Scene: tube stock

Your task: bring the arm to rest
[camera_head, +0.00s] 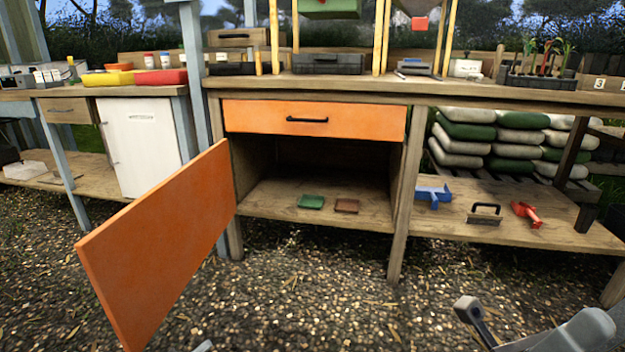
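My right arm comes in at the bottom right corner as a grey rounded link. At its end is a dark and light grey part that looks like my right gripper (474,318), over the gravel and apart from the bench. Its fingers cannot be made out, and nothing shows held. A small grey sliver at the bottom edge, left of centre, is too cut off to identify. My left gripper is not clearly seen. The orange cabinet door (160,250) stands wide open, swung out to the left. The orange drawer (314,119) above the opening looks closed.
The cabinet holds a green tray (311,202) and a brown tray (347,206). A blue tool (433,196), a black-handled float (485,214) and a red tool (526,214) lie on the low right shelf (460,230). The gravel in front is clear beyond the door.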

